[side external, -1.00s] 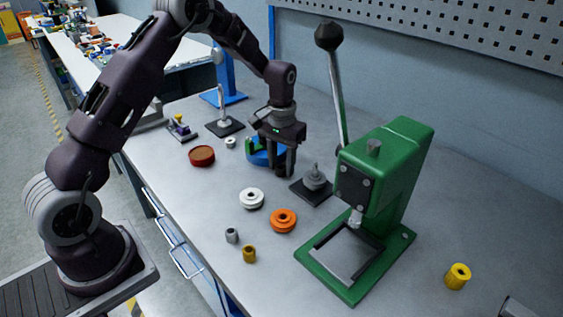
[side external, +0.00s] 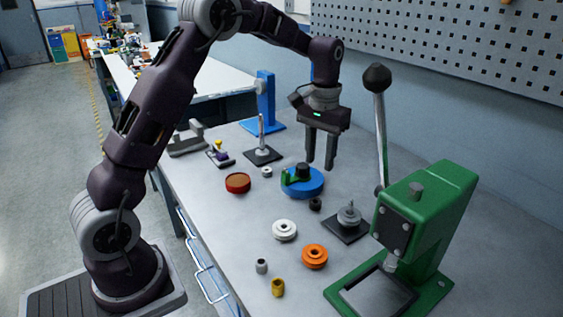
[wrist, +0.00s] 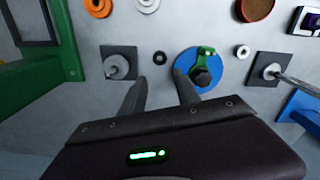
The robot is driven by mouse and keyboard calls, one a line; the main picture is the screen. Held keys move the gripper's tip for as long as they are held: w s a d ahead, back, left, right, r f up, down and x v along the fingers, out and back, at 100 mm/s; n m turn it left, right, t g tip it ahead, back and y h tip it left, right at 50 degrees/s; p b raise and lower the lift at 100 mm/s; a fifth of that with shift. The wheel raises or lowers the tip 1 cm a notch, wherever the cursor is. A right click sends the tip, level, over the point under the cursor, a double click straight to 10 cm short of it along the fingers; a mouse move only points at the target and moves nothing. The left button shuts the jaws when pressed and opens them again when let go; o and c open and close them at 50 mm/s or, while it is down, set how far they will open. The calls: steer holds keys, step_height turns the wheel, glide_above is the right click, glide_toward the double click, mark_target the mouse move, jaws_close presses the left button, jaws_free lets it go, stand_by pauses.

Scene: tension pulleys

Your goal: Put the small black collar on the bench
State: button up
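The small black collar (side external: 315,203) lies on the bench (side external: 218,225), between the blue round base and the dark square plate. It also shows in the wrist view (wrist: 160,57), apart from both. My gripper (side external: 320,163) hangs above the bench, fingers pointing down, open with nothing between the fingertips. In the wrist view the two fingers (wrist: 160,82) are spread apart, and the collar appears beyond them, not touching them.
The blue round base (side external: 317,186) carries a green bracket and black knob. A dark plate with a grey stepped pulley (side external: 349,215) stands nearby. White (side external: 284,230) and orange (side external: 314,256) pulleys lie nearer the front. The green press (side external: 428,225) with its tall lever stands at right.

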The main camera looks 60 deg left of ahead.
steer(key=s+d+r+m+t, duration=0.15)
steer(key=s+d+r, duration=0.35)
steer(key=s+r, duration=0.65)
steer(key=s+d+t, duration=0.2)
steer(key=s, duration=0.7)
steer(key=s+d+f+m+t, duration=0.1)
steer(key=s+t, duration=0.1)
steer(key=s, duration=0.8)
steer(key=shift+d+f, duration=0.3)
steer(key=shift+d, duration=0.05)
